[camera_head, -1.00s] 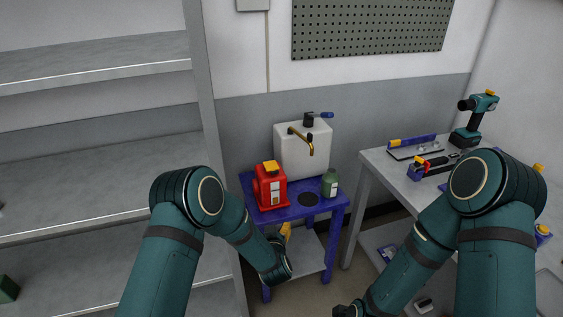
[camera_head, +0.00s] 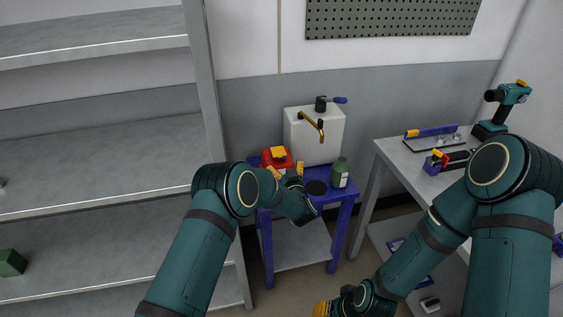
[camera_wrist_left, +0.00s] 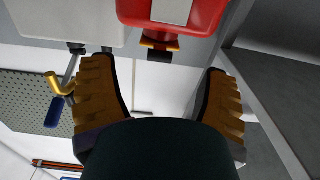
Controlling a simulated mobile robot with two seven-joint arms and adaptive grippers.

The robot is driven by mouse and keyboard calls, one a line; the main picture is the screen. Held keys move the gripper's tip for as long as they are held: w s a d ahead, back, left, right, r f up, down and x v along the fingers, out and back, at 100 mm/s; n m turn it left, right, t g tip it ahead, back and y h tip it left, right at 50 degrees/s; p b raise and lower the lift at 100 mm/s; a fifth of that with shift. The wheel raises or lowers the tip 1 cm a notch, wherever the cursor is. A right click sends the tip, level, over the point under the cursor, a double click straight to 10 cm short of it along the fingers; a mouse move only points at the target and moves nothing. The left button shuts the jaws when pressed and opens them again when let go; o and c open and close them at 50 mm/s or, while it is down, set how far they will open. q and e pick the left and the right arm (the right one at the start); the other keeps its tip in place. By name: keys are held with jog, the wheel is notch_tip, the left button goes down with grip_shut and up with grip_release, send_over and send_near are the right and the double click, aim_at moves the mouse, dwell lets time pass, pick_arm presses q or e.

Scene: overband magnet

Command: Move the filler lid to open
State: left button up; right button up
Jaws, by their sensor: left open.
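The red canister (camera_head: 268,158) stands on the blue table, with a yellow lid (camera_head: 278,153) on top that looks closed. My left gripper (camera_head: 286,171) is at the canister's near side, its yellow fingertips spread and empty, hiding much of the canister's body. In the left wrist view the red canister (camera_wrist_left: 185,14) is at the top edge, and its orange lid (camera_wrist_left: 160,42) with a dark tip lies beyond the gap between my open fingers (camera_wrist_left: 164,95), apart from both. My right gripper (camera_head: 322,308) is low at the bottom edge, away from the canister; its opening is unclear.
A white tank (camera_head: 314,137) with a brass tap (camera_head: 311,120) and blue-handled valve (camera_head: 337,100) stands behind. A green bottle (camera_head: 340,172) is right of the canister on the blue table (camera_head: 345,205). A grey bench (camera_head: 395,150) stands right, a shelf (camera_head: 110,200) left.

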aim_at(281, 157)
pick_arm(q)
jog(key=shift+b+x, duration=0.4)
jog(key=shift+x, duration=2)
grip_shut()
